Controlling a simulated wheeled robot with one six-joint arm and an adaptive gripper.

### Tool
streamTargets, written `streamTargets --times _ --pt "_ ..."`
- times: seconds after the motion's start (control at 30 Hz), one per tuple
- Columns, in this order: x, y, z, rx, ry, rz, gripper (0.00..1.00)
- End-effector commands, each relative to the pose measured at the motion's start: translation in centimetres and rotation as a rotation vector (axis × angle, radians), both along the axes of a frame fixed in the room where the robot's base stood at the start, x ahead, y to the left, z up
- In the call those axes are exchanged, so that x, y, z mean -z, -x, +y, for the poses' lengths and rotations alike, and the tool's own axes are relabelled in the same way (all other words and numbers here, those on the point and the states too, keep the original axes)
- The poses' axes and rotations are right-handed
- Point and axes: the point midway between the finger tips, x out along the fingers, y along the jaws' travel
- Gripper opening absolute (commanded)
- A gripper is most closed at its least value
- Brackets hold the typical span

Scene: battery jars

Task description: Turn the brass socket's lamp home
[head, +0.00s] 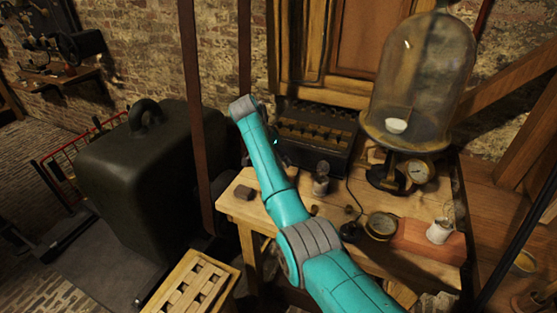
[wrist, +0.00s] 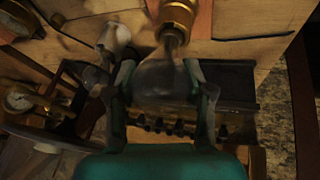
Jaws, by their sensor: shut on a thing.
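The brass socket (wrist: 178,14) shows at the top of the wrist view, its open end toward my gripper. The lamp (wrist: 163,84), a dark, dull glass bulb, has its narrow neck at the socket's mouth. How deep its base sits inside cannot be told. My gripper (wrist: 160,74) is shut on the lamp, with one finger on each side of the bulb. In the head view my teal arm hides the socket, the lamp and most of the gripper.
A wooden bench (head: 240,207) holds a glass bell jar (head: 420,75), a gauge (head: 418,172) and small jars. A dark battery case (head: 318,120) stands at its back. A big dark green case (head: 135,195) and a wooden crate (head: 232,272) stand left of the bench.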

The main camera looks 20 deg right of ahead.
Motion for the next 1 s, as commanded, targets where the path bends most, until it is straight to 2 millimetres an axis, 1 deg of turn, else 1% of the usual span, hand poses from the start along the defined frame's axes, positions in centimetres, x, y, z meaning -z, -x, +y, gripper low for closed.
streamTargets --times 0.1,0.27,0.3,0.4,0.77,0.87,1.0 --pt "0.2 0.1 0.0 0.029 0.0 0.005 0.1" --pt "0.3 0.1 0.0 0.029 0.0 0.003 0.1" --pt "0.3 0.1 0.0 0.028 0.0 0.003 0.59" --pt "0.2 0.1 0.0 0.028 0.0 0.003 0.81" --pt "-0.2 0.0 0.1 0.026 -0.001 -0.001 0.81" --pt "-1.0 0.0 0.5 0.025 0.0 -0.003 0.81" --pt "-3.1 0.1 1.6 0.025 -0.001 -0.004 0.81"
